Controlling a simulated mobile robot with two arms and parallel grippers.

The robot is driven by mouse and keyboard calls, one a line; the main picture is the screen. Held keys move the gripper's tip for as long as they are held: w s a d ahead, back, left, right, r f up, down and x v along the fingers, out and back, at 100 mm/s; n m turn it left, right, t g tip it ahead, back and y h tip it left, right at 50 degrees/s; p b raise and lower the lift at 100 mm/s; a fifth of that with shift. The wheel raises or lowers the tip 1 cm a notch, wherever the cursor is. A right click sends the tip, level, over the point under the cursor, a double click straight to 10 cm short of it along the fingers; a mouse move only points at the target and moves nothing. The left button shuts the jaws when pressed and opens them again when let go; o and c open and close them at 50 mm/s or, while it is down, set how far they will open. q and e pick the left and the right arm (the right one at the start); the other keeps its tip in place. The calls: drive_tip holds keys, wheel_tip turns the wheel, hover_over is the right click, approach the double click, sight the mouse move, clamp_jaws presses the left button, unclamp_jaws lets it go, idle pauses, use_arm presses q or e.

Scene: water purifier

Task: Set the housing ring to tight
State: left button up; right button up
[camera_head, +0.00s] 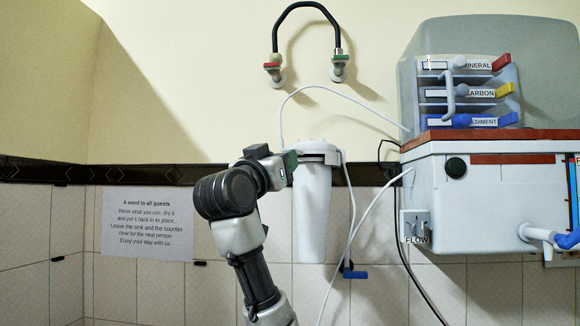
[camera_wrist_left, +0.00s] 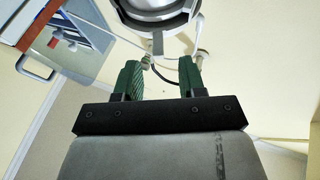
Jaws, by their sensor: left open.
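The white filter housing (camera_head: 312,215) hangs upright on the tiled wall. The housing ring (camera_head: 320,158), dark and grey, circles its upper part. In the left wrist view the ring (camera_wrist_left: 157,20) shows as a grey band at the top edge, with a small tab (camera_wrist_left: 158,44) pointing down toward my fingers. My left gripper (camera_head: 290,162) is at the ring's left side in the head view. Its green fingers are spread apart in the left wrist view (camera_wrist_left: 160,72), with nothing between the tips; the tab lies just beyond them. Contact cannot be told. My right gripper is out of view.
White tubes (camera_head: 345,205) run beside the housing. A white purifier box (camera_head: 480,205) with labelled drawers (camera_head: 465,93) stands at right. A black hose with two valves (camera_head: 306,8) is above. A paper notice (camera_head: 146,222) hangs at left, with open space before it.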

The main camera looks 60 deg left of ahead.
use_arm(q)
drive_tip(key=b+v, duration=0.1)
drive_tip(key=v, duration=0.3)
drive_tip(key=shift+s+d, duration=0.15)
drive_tip(key=shift+s, duration=0.05)
drive_tip(key=shift+f, duration=0.15)
idle(0.3)
